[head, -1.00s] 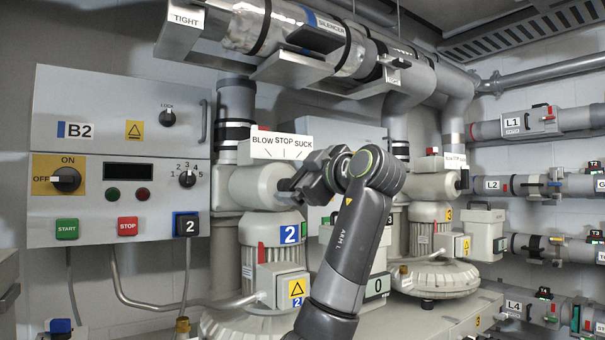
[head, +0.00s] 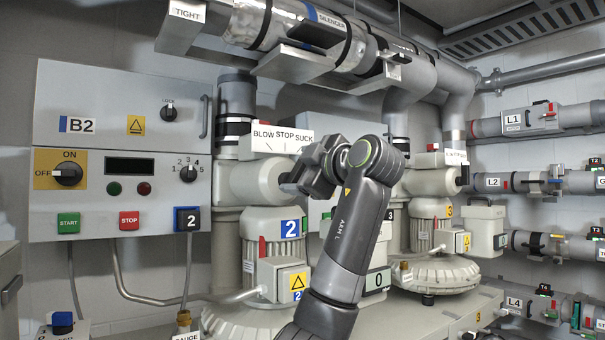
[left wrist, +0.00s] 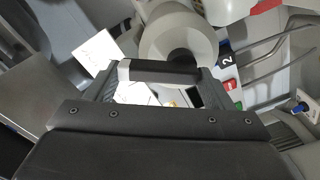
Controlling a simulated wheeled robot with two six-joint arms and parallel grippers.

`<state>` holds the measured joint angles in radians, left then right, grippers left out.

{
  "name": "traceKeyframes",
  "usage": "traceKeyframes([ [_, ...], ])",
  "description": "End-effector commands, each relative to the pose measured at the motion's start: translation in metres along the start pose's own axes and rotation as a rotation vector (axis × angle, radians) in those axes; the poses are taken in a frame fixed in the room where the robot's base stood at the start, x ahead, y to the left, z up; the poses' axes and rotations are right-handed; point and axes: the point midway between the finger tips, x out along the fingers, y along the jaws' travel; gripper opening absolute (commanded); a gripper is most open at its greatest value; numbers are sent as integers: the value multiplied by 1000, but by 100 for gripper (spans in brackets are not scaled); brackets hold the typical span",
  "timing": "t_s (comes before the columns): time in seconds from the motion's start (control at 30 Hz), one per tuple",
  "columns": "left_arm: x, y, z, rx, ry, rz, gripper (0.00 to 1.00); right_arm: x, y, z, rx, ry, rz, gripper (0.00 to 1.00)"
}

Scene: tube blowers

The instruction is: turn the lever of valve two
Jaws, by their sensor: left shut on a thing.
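Valve two is the pale round valve body (head: 258,182) above the blower marked 2 (head: 290,229). A white sign (head: 282,138) over it reads BLOW, STOP, SUCK. My left gripper (head: 297,184) is at the right-hand front of the valve body, shut on the lever. The gripper hides the lever in the head view. In the left wrist view the lever (left wrist: 160,72) shows as a dark bar with a silvery end across the fingers, in front of the valve body (left wrist: 178,38). My right gripper is in neither view.
The B2 control panel (head: 110,95) is on the wall at the left. A silencer pipe (head: 300,28) runs overhead. Another blower (head: 435,230) stands to the right, and pipes such as L1 (head: 545,120) line the right wall.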

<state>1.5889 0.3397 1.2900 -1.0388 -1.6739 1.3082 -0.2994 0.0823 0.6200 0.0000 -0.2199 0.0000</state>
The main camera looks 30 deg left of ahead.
Motion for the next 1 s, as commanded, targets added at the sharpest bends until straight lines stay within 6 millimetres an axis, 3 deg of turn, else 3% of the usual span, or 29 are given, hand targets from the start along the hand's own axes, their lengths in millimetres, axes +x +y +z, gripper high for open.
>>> traceKeyframes([
  [0.5,0,-2,-14,-421,3,11,53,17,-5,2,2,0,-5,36],
  [1.0,-1,-3,-19,-594,2,12,53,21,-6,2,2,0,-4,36],
])
